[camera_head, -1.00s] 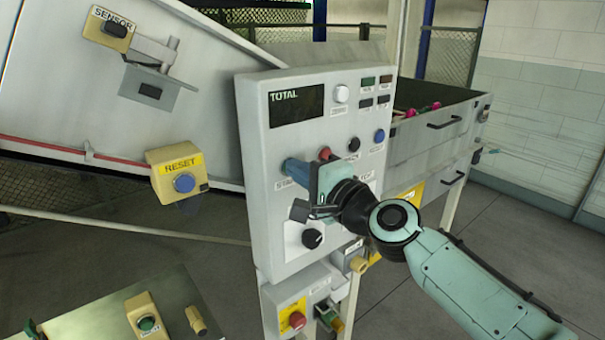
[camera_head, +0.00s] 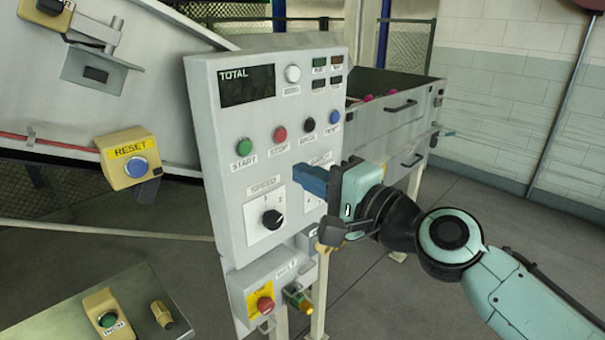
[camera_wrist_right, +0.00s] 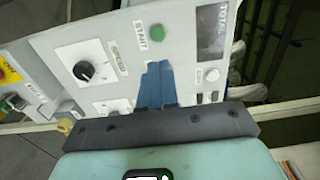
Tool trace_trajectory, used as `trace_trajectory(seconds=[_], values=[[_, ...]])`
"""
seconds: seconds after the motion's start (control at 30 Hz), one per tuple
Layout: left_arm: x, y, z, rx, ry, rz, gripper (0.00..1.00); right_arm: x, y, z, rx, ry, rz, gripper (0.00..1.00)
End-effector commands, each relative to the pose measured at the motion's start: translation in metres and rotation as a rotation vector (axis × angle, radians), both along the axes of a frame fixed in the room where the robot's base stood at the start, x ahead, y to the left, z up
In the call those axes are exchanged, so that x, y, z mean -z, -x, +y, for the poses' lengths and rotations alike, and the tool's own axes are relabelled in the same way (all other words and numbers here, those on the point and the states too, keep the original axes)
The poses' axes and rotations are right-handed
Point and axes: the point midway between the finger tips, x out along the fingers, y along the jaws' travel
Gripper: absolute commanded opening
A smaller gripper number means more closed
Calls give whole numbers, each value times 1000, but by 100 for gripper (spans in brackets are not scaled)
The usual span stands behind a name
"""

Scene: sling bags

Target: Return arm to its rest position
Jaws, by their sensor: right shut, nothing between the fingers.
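My right arm (camera_head: 450,245) comes in from the lower right in the head view. My right gripper (camera_head: 296,176) has blue fingers, shut together and empty, in front of the right part of the control panel (camera_head: 215,150). In the right wrist view the blue fingers (camera_wrist_right: 156,84) lie side by side against the panel's face in the picture. The panel's green START button (camera_head: 244,147), red STOP button (camera_head: 280,134) and black SPEED knob (camera_head: 272,219) show clear of the fingers. The gripper hides a lower right part of the panel. My left gripper is not in view.
A yellow RESET box (camera_head: 128,158) with a blue button stands left of the panel. A box with a red button (camera_head: 265,304) hangs below it. Open floor (camera_head: 480,200) lies to the right.

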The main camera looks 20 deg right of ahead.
Motion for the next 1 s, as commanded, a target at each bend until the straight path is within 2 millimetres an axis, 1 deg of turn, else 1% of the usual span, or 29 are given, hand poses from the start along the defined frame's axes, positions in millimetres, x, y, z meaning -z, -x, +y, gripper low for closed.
trace_trajectory(seconds=[0.63, 0.67, 0.73, 0.77, 0.87, 0.9, 0.97, 1.0], values=[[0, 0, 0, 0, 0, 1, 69, 0, 0, 0, 1, 0, 0, 0], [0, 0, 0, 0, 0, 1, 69, 1, -1, 0, 1, 2, 2, 0], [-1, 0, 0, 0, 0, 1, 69, 10, -8, 1, 5, 14, 19, 0], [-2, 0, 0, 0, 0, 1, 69, 17, -12, 2, 8, 24, 31, 0], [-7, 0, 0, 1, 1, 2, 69, 59, -37, 5, 20, 85, 102, 0], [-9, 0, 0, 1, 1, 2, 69, 83, -49, 6, 27, 119, 141, 0], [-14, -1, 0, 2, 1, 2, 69, 125, -65, 7, 32, 177, 206, 0], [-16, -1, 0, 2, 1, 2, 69, 155, -74, 7, 35, 219, 251, 0]])
